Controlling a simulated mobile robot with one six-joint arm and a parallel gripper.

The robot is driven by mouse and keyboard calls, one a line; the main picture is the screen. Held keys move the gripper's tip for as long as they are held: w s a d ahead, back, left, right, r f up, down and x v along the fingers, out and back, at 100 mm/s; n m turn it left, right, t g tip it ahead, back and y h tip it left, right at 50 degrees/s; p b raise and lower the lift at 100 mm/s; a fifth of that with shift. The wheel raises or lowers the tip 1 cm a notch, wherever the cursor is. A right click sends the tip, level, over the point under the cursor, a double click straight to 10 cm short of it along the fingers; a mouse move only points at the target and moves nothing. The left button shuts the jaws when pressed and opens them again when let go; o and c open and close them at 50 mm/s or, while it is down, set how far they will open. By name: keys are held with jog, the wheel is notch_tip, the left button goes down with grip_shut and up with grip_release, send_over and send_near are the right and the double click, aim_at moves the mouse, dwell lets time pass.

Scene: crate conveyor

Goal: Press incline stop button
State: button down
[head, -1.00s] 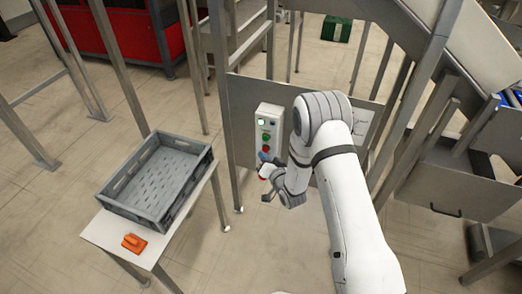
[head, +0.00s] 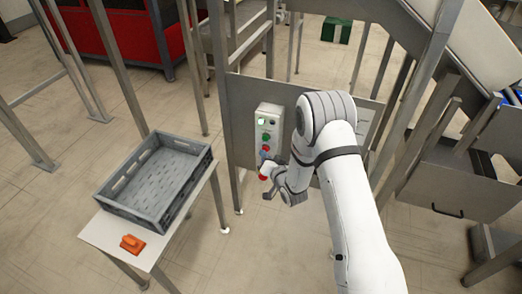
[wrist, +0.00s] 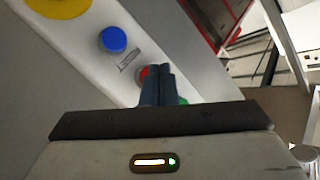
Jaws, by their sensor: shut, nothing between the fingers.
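The grey control box (head: 270,113) is fixed upright on a metal panel. Its red button (head: 266,149) sits below a green button (head: 266,137). In the wrist view, the red button (wrist: 143,73) is partly hidden behind my fingers. The blue button (wrist: 113,40) and a yellow disc (wrist: 60,6) lie to its upper left, and the edge of the green button (wrist: 182,101) shows to its lower right. My gripper (wrist: 160,68) is shut and empty, its fingertips over the red button's right part. I cannot tell whether they touch it. The button labels are unreadable.
A grey crate (head: 118,207) and an orange object (head: 133,244) rest on a small white table (head: 92,232) at left. Metal posts and the inclined conveyor frame (head: 435,75) stand close around my arm.

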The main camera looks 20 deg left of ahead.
jog(key=shift+w, duration=0.25)
dwell(0.4)
jog(key=shift+s+b, duration=0.5)
jog(key=shift+s, duration=0.35)
jog(key=s+b, duration=0.1)
jog(key=s, duration=0.4)
jog(key=shift+a, duration=0.2)
dwell(0.5)
